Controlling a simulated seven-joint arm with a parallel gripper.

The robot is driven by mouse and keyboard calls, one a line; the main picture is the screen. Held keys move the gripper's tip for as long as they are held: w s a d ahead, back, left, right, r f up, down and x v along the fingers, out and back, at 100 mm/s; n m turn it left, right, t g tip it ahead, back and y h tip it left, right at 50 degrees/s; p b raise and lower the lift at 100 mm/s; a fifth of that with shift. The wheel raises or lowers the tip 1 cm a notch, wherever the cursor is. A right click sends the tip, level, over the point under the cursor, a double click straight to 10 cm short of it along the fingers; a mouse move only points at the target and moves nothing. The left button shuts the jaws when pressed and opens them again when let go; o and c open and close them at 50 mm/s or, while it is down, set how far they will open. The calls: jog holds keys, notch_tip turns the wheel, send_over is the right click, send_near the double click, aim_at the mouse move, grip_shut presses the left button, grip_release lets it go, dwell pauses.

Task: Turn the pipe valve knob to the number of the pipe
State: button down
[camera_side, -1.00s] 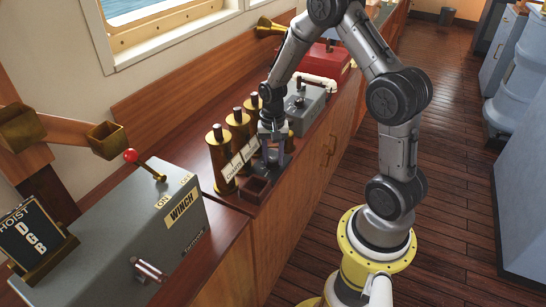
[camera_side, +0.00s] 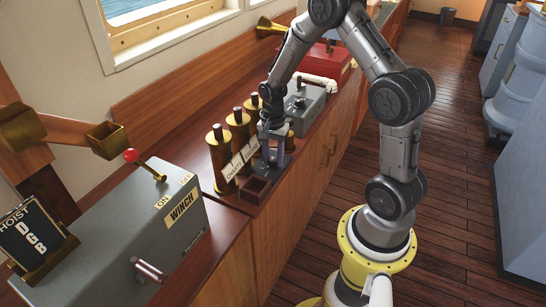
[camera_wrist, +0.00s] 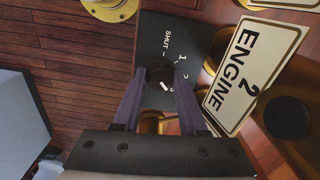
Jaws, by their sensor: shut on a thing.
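The valve knob (camera_wrist: 158,73) is dark and round, with a short white mark on it. It sits on a black panel (camera_wrist: 205,38) marked SHUT, 1, 2 and 3 in the wrist view. My gripper (camera_wrist: 160,82) is shut on the knob, one finger on each side. The white mark points to the lower right; which number it meets is hard to tell. The plate (camera_wrist: 252,75) beside the panel reads 2 ENGINE. In the side view my gripper (camera_side: 274,148) is down at the counter and hides the knob.
Brass cylinders (camera_side: 219,158) with dark tops stand in a row along the counter behind my gripper, with white labels. A small open wooden box (camera_side: 254,190) is in front. A grey winch box (camera_side: 125,225) stands nearer, and a grey control box (camera_side: 305,105) is beyond.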

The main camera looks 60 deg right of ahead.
aim_at(273, 160)
jog(key=shift+r, duration=0.1)
jog(key=shift+c, duration=2.2)
grip_release()
notch_tip(273, 160, up, 14)
